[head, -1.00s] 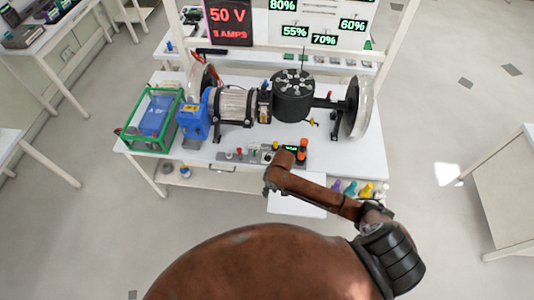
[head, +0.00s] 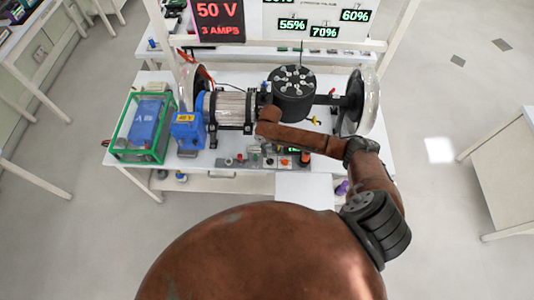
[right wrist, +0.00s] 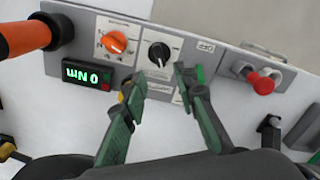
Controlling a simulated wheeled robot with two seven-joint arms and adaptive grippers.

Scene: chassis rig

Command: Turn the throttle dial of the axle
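The axle rig (head: 237,107) stands on the white table, with a grey control panel (head: 240,163) along its front side. In the right wrist view the panel (right wrist: 225,62) carries an orange dial (right wrist: 115,42) and a black dial (right wrist: 159,53) with a white pointer mark. Which is the throttle dial I cannot read. My right gripper (right wrist: 160,82) is open and empty, its green-tipped fingers either side of a line just below the black dial, seemingly apart from it. In the head view my right arm crosses above the panel and hides this gripper. My left gripper is not in view.
A green-framed box (head: 142,128) and a blue unit (head: 187,131) stand at the rig's left.

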